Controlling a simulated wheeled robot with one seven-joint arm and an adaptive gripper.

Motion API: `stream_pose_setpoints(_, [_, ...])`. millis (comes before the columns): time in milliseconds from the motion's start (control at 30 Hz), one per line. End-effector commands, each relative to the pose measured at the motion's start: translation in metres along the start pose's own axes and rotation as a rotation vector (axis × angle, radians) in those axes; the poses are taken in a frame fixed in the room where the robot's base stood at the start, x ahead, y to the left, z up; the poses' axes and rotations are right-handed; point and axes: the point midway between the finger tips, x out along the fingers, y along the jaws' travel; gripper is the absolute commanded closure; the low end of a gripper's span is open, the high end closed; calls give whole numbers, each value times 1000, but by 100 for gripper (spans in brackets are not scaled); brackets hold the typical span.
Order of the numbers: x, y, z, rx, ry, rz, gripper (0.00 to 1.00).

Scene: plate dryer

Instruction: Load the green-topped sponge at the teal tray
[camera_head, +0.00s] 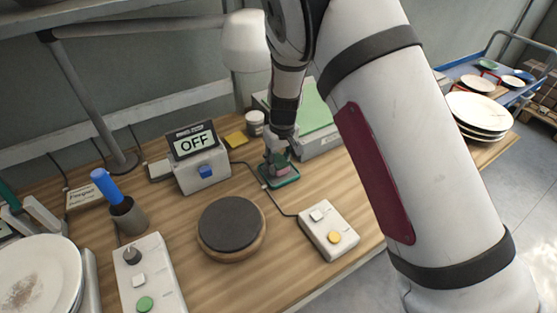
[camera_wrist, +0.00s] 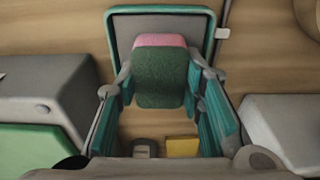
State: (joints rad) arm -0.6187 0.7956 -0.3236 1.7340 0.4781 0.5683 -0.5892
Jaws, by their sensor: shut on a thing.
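The sponge (camera_wrist: 160,78) has a dark green face and a pink edge. It sits between the fingers of my gripper (camera_wrist: 160,88), which is shut on it. In the head view, my gripper (camera_head: 277,163) points down at the teal tray, and only a small pinkish part of the sponge (camera_head: 282,171) shows. The teal-rimmed tray (camera_head: 289,184) lies on the wooden table under the gripper. In the wrist view, the sponge overlaps the grey inside of the tray (camera_wrist: 209,36). I cannot tell whether the sponge touches the tray.
A box with a green top (camera_head: 318,112) stands close behind my gripper. A display box reading OFF (camera_head: 199,160) stands to the left. A round dark-topped stand (camera_head: 231,225) and a button box (camera_head: 329,230) are in front. A yellow pad (camera_head: 236,138) lies behind.

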Motion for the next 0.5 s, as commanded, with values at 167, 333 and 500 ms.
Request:
stream_pose_setpoints(167, [2,0,0,0,0,0,87])
stream_pose_setpoints(333, [4,0,1,0,0,0,87])
stream_pose_setpoints(500, [6,0,1,0,-1,0,87])
